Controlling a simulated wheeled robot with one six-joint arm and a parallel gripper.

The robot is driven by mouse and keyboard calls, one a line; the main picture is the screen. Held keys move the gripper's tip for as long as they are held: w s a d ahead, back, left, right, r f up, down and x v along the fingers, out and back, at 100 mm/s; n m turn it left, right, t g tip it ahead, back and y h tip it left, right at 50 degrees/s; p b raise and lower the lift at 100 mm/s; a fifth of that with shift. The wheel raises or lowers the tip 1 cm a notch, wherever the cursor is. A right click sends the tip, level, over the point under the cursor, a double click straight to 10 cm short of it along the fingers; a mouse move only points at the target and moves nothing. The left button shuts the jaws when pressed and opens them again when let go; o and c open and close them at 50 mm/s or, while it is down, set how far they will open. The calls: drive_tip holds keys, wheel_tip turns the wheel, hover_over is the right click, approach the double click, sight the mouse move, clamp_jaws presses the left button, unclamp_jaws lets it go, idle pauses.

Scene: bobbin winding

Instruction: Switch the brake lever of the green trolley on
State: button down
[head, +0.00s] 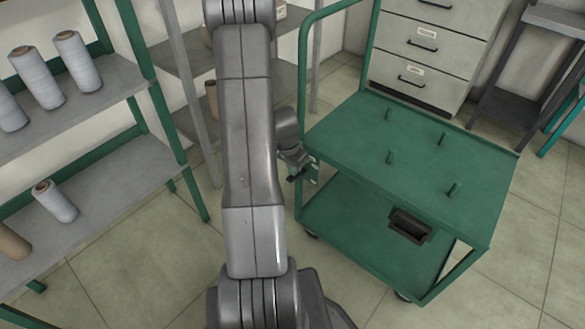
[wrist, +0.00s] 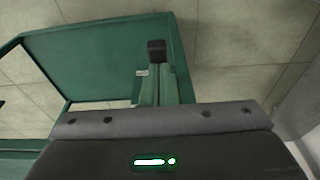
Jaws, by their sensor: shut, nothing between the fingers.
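The green trolley (head: 410,150) stands right of my arm in the head view, with several short pegs on its top deck. A green bracket (head: 314,170) is on its left end, beside my gripper (head: 295,175). In the wrist view the trolley (wrist: 100,60) fills the left and middle. What looks like the brake lever, with a black knob (wrist: 157,50), stands out beyond the gripper body, beside a small pale label (wrist: 142,72). I cannot tell its setting. My gripper is shut and empty, close to the bracket; contact with the lever is unclear. The gripper body hides the lever's lower part.
A shelf rack (head: 90,85) with several thread cones stands at the left. A grey drawer cabinet (head: 425,45) is behind the trolley. Tiled floor (head: 130,270) is free in front of the rack.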

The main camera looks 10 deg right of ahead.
drive_tip(key=shift+s+a+f+b, duration=0.15)
drive_tip(key=shift+f+b, duration=0.1)
drive_tip(key=shift+b, duration=0.2)
drive_tip(key=shift+f, duration=0.15)
drive_tip(key=f+b, duration=0.1)
drive_tip(key=b, duration=0.2)
drive_tip(key=a+f+b, duration=0.1)
drive_tip(key=b, duration=0.1)
drive_tip(key=s+f+b, duration=0.1)
drive_tip(key=f+b, duration=0.1)
drive_tip(key=b, duration=0.1)
drive_tip(key=shift+a+b, duration=0.3)
drive_tip(key=shift+b, duration=0.05)
